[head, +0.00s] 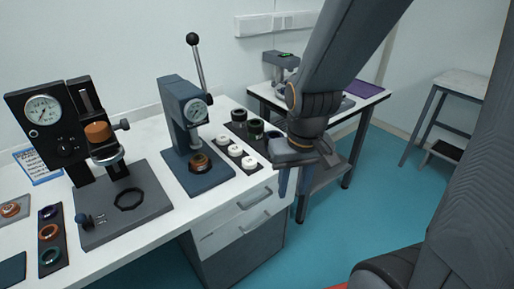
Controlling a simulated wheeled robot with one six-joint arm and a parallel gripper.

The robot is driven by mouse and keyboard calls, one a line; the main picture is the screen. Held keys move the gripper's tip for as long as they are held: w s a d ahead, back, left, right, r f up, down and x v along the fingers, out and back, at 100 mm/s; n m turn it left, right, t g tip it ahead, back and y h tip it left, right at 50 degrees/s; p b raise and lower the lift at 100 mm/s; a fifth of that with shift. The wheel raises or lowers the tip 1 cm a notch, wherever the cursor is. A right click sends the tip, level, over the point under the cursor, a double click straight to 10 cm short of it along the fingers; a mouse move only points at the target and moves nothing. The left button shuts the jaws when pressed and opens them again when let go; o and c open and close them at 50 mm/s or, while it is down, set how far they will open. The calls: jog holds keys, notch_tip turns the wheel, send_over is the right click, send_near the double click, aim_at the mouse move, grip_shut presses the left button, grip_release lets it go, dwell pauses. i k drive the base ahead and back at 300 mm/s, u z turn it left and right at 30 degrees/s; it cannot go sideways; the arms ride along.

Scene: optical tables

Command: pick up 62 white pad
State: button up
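Three white round pads stand in a row on a dark strip on the white bench: a far one (223,140), a middle one (235,150) and a near one (249,163). No number is readable on them, so I cannot tell which is 62. My gripper (293,186) points down to the right of the near pad, past the bench's right edge in the picture. Its two fingers stand apart, with nothing seen between them. It is apart from all the pads.
A blue-grey lever press (188,125) with a dial stands left of the pads. Dark round pieces (255,128) stand just behind them. A larger gauge press (112,160) is farther left. A second table (362,89) is behind my arm. Teal floor (375,215) is clear at right.

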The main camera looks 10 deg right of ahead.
aim_at(235, 150)
jog(key=z, duration=1.1)
jog(key=i, duration=0.8)
jog(key=u, duration=1.9)
